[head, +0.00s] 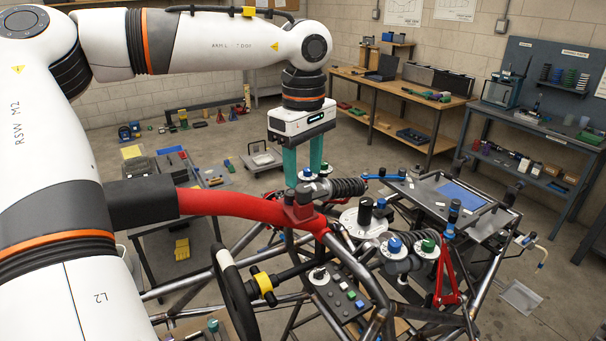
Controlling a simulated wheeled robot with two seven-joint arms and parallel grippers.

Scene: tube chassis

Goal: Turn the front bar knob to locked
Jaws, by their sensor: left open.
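My left gripper (303,168) points down above the tube chassis (212,267), its two teal fingers apart. The fingertips are close to a small blue-topped knob (307,172) on a white disc. I cannot tell whether they touch it. Other knobs sit on the chassis: a black one (365,211) on a large white disc, a blue one (394,243) and a green one (428,245) on white discs. I cannot tell which is the front bar knob, and no lock marking is readable. My right gripper is not in view.
A steering wheel (233,295) and a button panel (345,298) stand near the front. A tray table (455,200) is behind at right. Workbenches line the walls.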

